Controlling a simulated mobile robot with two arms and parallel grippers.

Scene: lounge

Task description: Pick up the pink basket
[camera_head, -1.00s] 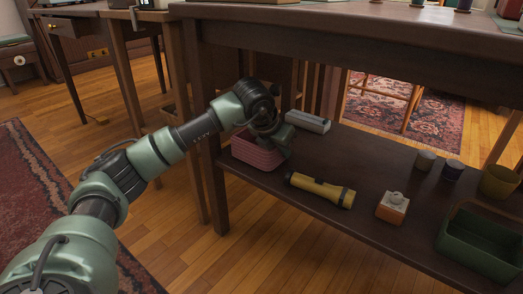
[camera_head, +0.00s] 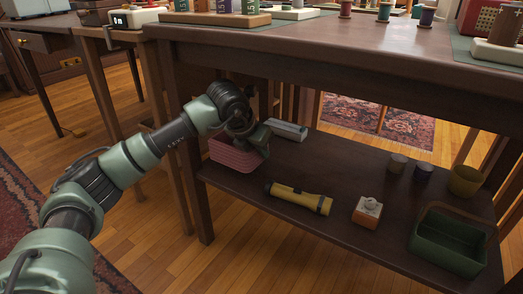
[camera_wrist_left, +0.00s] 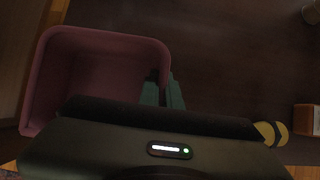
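The pink basket (camera_head: 232,154) is at the left end of the dark lower shelf (camera_head: 335,222). It appears slightly above the shelf; the gap beneath is hard to see. My left gripper (camera_head: 262,137) reaches in from the left and is at the basket's right side. In the left wrist view the basket (camera_wrist_left: 40,88) opens toward the camera, and the left gripper's green fingers (camera_wrist_left: 163,92) are close together at its right wall, apparently with the wall pinched between them. My right gripper is not in view.
A table leg (camera_head: 187,150) stands beside the pink basket.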

